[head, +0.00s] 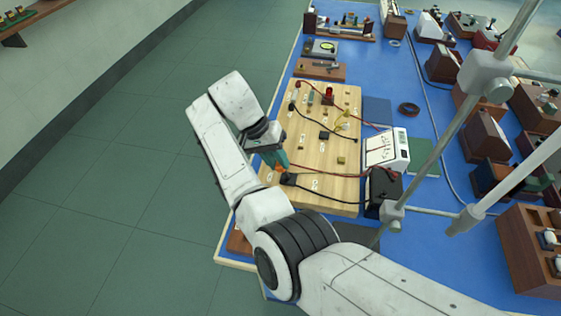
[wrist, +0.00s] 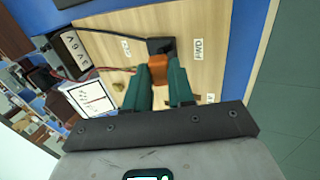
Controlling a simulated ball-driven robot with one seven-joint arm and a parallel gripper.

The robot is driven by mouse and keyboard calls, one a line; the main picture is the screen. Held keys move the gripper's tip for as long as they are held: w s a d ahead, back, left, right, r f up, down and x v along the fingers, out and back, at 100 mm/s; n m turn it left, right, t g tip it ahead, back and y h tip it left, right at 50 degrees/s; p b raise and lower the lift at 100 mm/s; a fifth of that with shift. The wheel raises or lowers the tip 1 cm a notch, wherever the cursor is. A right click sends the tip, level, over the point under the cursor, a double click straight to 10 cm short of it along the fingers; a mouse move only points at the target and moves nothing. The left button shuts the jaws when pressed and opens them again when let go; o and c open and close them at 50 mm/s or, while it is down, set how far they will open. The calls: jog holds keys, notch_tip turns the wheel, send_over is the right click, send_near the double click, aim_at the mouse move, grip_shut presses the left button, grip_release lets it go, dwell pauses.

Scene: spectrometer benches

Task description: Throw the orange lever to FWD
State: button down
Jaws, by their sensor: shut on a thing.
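The orange lever (wrist: 159,68) stands at a black block (wrist: 160,45) on a pale wooden board (wrist: 205,20). My gripper (wrist: 162,76) has teal fingers on both sides of the lever and is shut on it. The FWD label (wrist: 199,50) lies to the right of the lever in the wrist view. Another label (wrist: 126,47), too small to read, lies to its left. In the head view my gripper (head: 274,160) is low over the left edge of the board (head: 322,185), and it mostly hides the lever. The lever's exact tilt is hard to tell.
Wires cross the board to a white meter (head: 388,150) and a black box (head: 384,188) at its right. A grey metal stand (head: 440,150) rises over the blue bench (head: 425,185). Wooden-cased instruments crowd the right side. Green floor (head: 120,190) is clear at left.

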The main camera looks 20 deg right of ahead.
dwell(0.3)
jog(key=c, duration=1)
grip_release()
jog(key=shift+o, duration=0.2)
jog(key=shift+w+a+r, duration=0.1)
jog(key=p+v, duration=0.1)
jog(key=v, duration=0.9)
jog(key=shift+a+r+p, duration=0.2)
jog(key=shift+r+p, duration=0.05)
jog(key=shift+p, duration=0.05)
jog(key=shift+w, duration=0.1)
